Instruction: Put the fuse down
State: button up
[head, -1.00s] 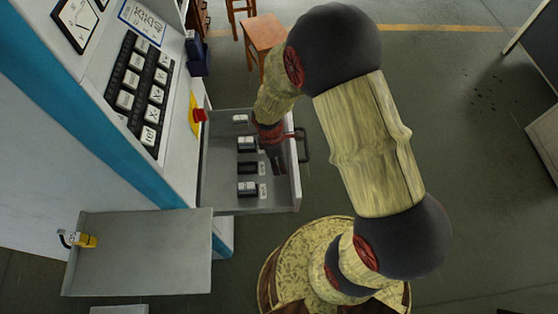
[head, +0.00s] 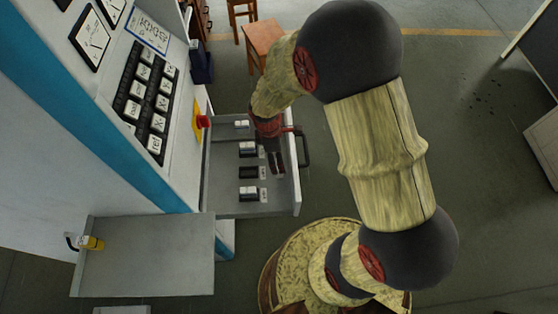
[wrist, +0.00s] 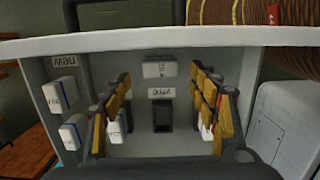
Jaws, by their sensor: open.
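My gripper (head: 276,163) is over the open grey drawer (head: 225,205), its fingers pointing down. In the wrist view my gripper (wrist: 160,88) is open, with nothing held between its ridged yellow fingers. Between and beyond them are a dark block (wrist: 162,115), a small printed label (wrist: 160,93) and a white block (wrist: 160,69). White fuse-like blocks (wrist: 60,94) stand at the left, by a "new" label. Other white pieces are partly hidden behind the fingers. In the head view, a white-topped block (head: 249,193) and a black block (head: 249,172) sit in the drawer. Which is the task's fuse, I cannot tell.
The drawer has raised walls and a dark front handle (head: 304,147). The machine panel (head: 145,95), with keys and a red button (head: 203,121), rises at the left. A wooden stool (head: 263,40) stands behind.

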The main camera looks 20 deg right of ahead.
jog(key=s+r+m+t+p, duration=0.25)
jog(key=r+m, duration=0.45)
jog(key=r, duration=1.7)
jog(key=s+r+m+t+y, duration=0.1)
jog(key=s+r+m+t, duration=0.2)
jog(key=s+r+m, duration=0.4)
jog(key=s+r+b, duration=0.1)
jog(key=s+r, duration=0.3)
jog(key=shift+s+d+r, duration=0.2)
jog(key=shift+s+d, duration=0.15)
jog(key=shift+s, duration=0.05)
